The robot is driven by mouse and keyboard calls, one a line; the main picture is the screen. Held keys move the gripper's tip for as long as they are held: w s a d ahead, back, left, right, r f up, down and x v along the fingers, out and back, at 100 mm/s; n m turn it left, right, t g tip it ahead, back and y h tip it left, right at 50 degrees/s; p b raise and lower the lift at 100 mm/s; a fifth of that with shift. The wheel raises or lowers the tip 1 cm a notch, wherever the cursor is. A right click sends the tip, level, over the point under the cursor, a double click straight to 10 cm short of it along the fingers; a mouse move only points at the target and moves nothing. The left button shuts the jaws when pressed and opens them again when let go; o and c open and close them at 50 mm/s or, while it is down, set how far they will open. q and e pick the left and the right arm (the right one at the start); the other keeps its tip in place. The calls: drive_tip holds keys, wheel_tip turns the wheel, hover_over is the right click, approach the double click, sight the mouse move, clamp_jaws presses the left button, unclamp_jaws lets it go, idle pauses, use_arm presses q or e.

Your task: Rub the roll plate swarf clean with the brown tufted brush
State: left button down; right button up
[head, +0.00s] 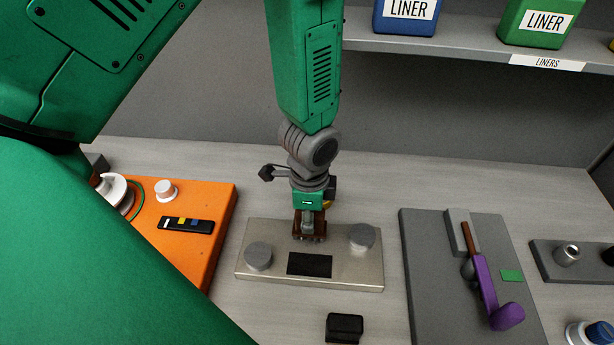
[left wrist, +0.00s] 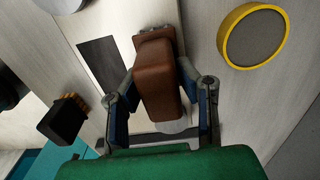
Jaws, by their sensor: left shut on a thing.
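The brown tufted brush (head: 308,228) is in my left gripper (head: 308,212), which is shut on it. In the left wrist view the brush (left wrist: 158,80) stands between the two fingers (left wrist: 162,105), tufted end away from me. The roll plate (head: 345,276) is a pale metal slab with a round grey knob near each end. A black rectangular patch (head: 310,264), seemingly the swarf, lies on it between the knobs; it also shows in the left wrist view (left wrist: 102,62). The brush is over the plate's back part, behind the patch. I cannot tell whether it touches. My right gripper is out of view.
A small black block (head: 345,326) lies in front of the plate. An orange panel (head: 190,245) is at left, a grey board (head: 425,265) with a purple-handled tool (head: 486,285) at right. A yellow-rimmed disc (left wrist: 253,36) lies near the brush. A shelf (head: 450,47) holds liner bins.

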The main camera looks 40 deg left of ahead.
use_arm(q)
drive_tip(key=shift+d, duration=0.3)
drive_tip(key=shift+w+a+f, duration=0.1)
drive_tip(key=shift+w+a, duration=0.4)
drive_tip(key=shift+a, duration=0.3)
drive_tip(key=shift+w+a, duration=0.4)
drive_tip(key=shift+w, duration=0.15)
drive_tip(key=shift+d, duration=0.55)
drive_tip(key=shift+s+d+f+p, duration=0.15)
drive_tip(key=shift+s+p, duration=0.15)
drive_tip(key=shift+s, duration=0.4)
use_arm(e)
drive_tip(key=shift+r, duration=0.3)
use_arm(q)
drive_tip(key=shift+d, duration=0.1)
wheel_tip(320, 180, up, 5)
drive_tip(key=p, duration=0.5)
drive_tip(key=shift+r, duration=0.2)
drive_tip(key=shift+f, duration=0.1)
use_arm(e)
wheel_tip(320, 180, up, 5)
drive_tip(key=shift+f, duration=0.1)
